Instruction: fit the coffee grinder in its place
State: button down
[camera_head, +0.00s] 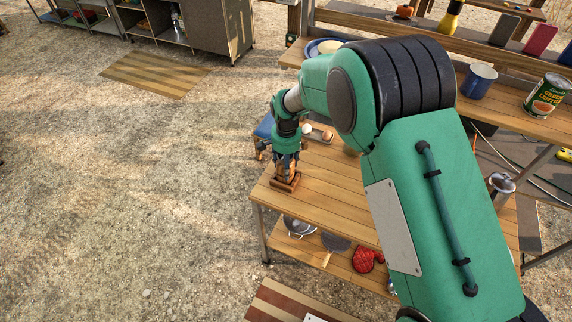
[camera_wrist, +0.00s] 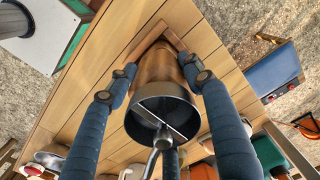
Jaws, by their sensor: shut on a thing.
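The coffee grinder (camera_wrist: 162,70) is a coppery metal cylinder with a dark open rim, a crossbar and a crank at its near end. My gripper (camera_wrist: 158,72) is shut on it, its blue fingers along both sides of the body. In the head view my gripper (camera_head: 286,164) points down at the front left of the wooden table. A brown wooden frame (camera_head: 285,183) lies on the table under it; its corner (camera_wrist: 160,33) shows beyond the grinder in the wrist view. The grinder's lower end is hidden, so I cannot tell whether it is seated in the frame.
The wooden table (camera_head: 330,205) has bare boards right of the frame. A small tray with items (camera_head: 318,135) lies behind my gripper. A red mitt (camera_head: 367,259) and pans are on the lower shelf. A blue mug (camera_head: 478,80) and a can (camera_head: 547,96) stand on the tailgate shelf.

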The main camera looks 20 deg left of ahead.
jog(key=shift+f, duration=0.35)
dwell(0.3)
jog(key=c, duration=0.7)
grip_release()
jog(key=shift+f, duration=0.1)
notch_tip(320, 180, up, 12)
jog(key=shift+w, duration=0.1)
dwell(0.9)
